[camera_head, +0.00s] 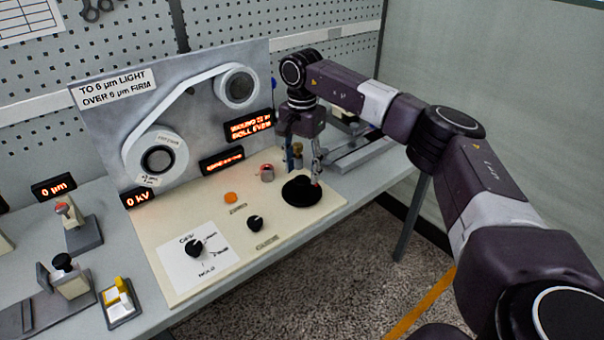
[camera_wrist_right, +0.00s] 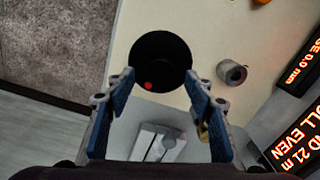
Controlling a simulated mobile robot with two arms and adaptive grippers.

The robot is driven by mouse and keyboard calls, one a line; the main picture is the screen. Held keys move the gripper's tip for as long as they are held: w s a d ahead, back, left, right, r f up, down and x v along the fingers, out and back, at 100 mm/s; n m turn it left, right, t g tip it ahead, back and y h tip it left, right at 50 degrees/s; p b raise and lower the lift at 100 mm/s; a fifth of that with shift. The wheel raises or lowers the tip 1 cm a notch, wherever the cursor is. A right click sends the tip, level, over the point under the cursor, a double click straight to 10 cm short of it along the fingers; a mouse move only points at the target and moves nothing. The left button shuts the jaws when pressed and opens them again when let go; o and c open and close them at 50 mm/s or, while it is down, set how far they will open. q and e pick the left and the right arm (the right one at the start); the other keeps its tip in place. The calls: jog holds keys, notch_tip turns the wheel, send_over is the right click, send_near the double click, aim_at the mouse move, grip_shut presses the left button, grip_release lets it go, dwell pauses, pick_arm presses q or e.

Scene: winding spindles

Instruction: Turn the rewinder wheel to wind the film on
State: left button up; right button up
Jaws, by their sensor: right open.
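The rewinder wheel (camera_head: 302,191) is a flat black disc on the right end of the cream panel. The right wrist view shows the wheel (camera_wrist_right: 165,52) with a red spot near its rim. My right gripper (camera_head: 304,170) points down above it, open, with nothing between its fingers. In the right wrist view the blue-padded fingers (camera_wrist_right: 159,77) stand apart either side of the wheel's lower part; contact is not clear. White film (camera_head: 182,96) runs from the lower roll (camera_head: 132,158) to the upper roll (camera_head: 221,89). My left gripper is not in view.
A metal post (camera_head: 267,172) and a brass-coloured post (camera_head: 298,150) stand near the wheel. Black knobs (camera_head: 255,223) and an orange button (camera_head: 231,198) are to the left. A lit display (camera_head: 248,126) stands behind; part of it in the wrist view reads "ROLL EVEN".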

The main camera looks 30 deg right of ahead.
jog(key=shift+f, duration=1.2)
jog(key=c, duration=1.2)
jog(key=shift+o, duration=0.2)
jog(key=m+p, duration=0.1)
jog(key=m, duration=0.3)
jog(key=shift+r, duration=0.1)
jog(key=m+p, duration=0.1)
jog(key=m, duration=0.5)
jog(key=shift+p, duration=0.3)
jog(key=m+p, duration=0.1)
jog(key=m, duration=0.8)
jog(key=shift+m+p, duration=0.3)
jog(key=shift+p, duration=0.05)
